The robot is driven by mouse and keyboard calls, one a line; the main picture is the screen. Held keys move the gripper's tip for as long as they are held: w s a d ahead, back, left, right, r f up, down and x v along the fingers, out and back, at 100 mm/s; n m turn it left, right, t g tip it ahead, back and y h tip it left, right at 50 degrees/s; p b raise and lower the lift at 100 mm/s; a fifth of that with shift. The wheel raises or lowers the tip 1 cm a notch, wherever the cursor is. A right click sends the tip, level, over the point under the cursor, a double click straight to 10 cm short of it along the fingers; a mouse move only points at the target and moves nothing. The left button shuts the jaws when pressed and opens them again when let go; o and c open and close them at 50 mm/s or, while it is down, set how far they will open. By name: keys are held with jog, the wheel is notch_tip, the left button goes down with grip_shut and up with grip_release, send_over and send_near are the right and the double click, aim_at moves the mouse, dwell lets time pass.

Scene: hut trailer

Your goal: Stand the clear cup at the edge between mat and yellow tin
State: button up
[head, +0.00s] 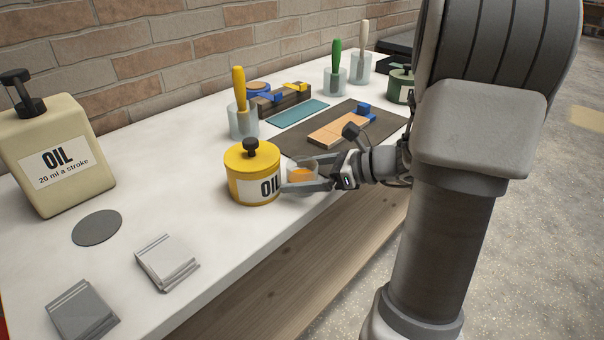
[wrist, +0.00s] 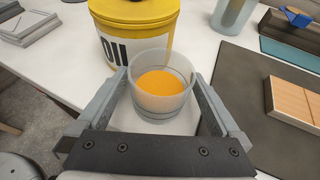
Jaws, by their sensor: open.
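The clear cup (wrist: 161,100) holds orange liquid and stands upright on the white bench between the yellow tin and the dark mat. In the head view the cup (head: 301,172) is partly hidden by my gripper. The yellow tin (head: 252,176), marked OIL, stands just left of the cup; in the wrist view the tin (wrist: 139,30) is right behind it. The dark mat (head: 296,146) lies to the right; it also shows in the wrist view (wrist: 242,92). My gripper (wrist: 155,92) is open, its fingers on either side of the cup, with visible gaps.
A wooden block (head: 338,128) and a blue piece lie on the mat. A cup with a yellow-handled brush (head: 240,110) stands behind the tin. A large oil bottle (head: 58,155) is at the left. The bench's front edge runs close by the cup.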

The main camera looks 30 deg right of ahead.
jog(key=shift+r, duration=0.25)
jog(key=p+v, duration=0.3)
jog(key=v, duration=0.9)
